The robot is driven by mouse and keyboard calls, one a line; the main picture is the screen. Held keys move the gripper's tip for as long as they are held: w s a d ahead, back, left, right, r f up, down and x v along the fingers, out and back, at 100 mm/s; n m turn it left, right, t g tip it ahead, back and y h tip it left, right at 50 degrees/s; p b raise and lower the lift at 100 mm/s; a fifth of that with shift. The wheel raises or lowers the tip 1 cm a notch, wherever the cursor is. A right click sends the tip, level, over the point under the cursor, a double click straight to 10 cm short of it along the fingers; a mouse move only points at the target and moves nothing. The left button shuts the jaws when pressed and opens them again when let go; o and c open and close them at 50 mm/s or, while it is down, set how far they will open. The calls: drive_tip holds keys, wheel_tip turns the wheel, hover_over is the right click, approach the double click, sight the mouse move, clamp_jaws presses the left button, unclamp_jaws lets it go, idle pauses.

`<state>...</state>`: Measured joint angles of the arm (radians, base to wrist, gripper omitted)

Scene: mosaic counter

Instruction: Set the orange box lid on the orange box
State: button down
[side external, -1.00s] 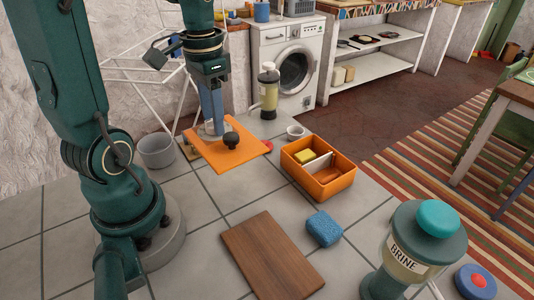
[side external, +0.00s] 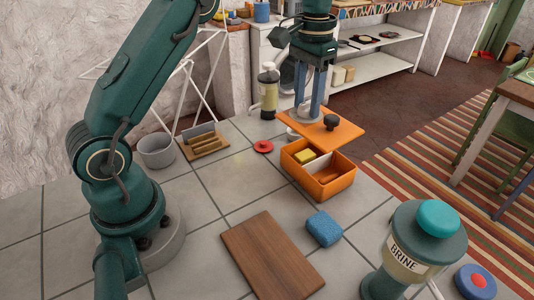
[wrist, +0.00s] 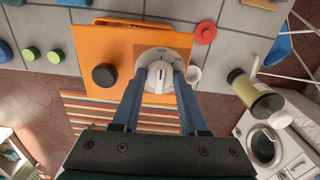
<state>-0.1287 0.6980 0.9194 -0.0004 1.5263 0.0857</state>
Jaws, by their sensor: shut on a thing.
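The orange box lid (side external: 345,137) is a flat orange panel with a black knob and a pale dial-like knob. It also shows in the wrist view (wrist: 97,48). My gripper (side external: 309,108) is shut on the pale knob (wrist: 160,62), and the lid hangs roughly level, apart from the counter. The orange box (side external: 325,191) stands open on the tiles, with a yellow block and a white divider visible inside. In the side view the lid overlaps the box's far part and its near part shows uncovered. The exact height gap cannot be told.
A blue sponge (side external: 323,229) and a wooden board (side external: 270,258) lie in front of the box. A red disc (side external: 263,147) and a soap bottle (side external: 268,92) stand behind left. A wooden rack (side external: 204,143) and grey pot (side external: 157,151) are farther left. The brine dispenser (side external: 415,255) is front right.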

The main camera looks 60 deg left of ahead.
sight(310, 120)
drive_tip(key=shift+d+f, duration=0.75)
drive_tip(key=shift+d, duration=0.05)
drive_tip(key=shift+f, duration=1.8)
drive_tip(key=shift+f, duration=0.95)
idle(0.5)
drive_tip(key=shift+c, duration=1.8)
unclamp_jaws()
drive_tip(key=shift+r, duration=3.55)
